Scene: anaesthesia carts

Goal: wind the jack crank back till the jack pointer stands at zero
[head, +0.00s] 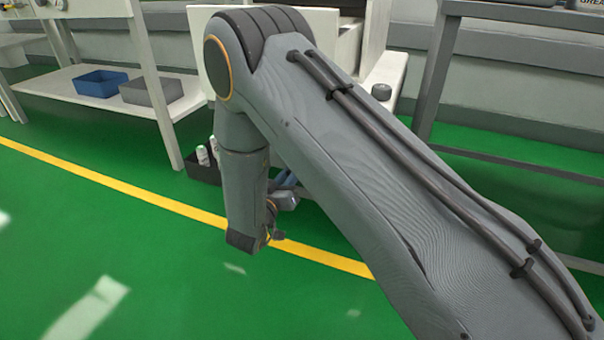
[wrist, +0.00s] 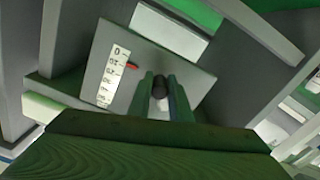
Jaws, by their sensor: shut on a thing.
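In the wrist view, a tilted grey panel (wrist: 185,72) carries a white scale strip (wrist: 112,78) with 0 at its top end. The red jack pointer (wrist: 132,66) stands beside the strip, a little below the 0, near the first number under it. The small figures are too blurred to read surely. My gripper (wrist: 160,80) is shut on the dark round grip of the jack crank (wrist: 160,88), in front of the panel. The rest of the crank is hidden behind the fingers. In the head view my arm hides the jack and crank.
In the head view, a white shelf unit (head: 105,85) holds a blue bin (head: 100,82) and a grey bin (head: 150,92) at the left. A dark box with white bottles (head: 203,156) stands behind my wrist. Green floor with a yellow line (head: 110,183) is clear at the left.

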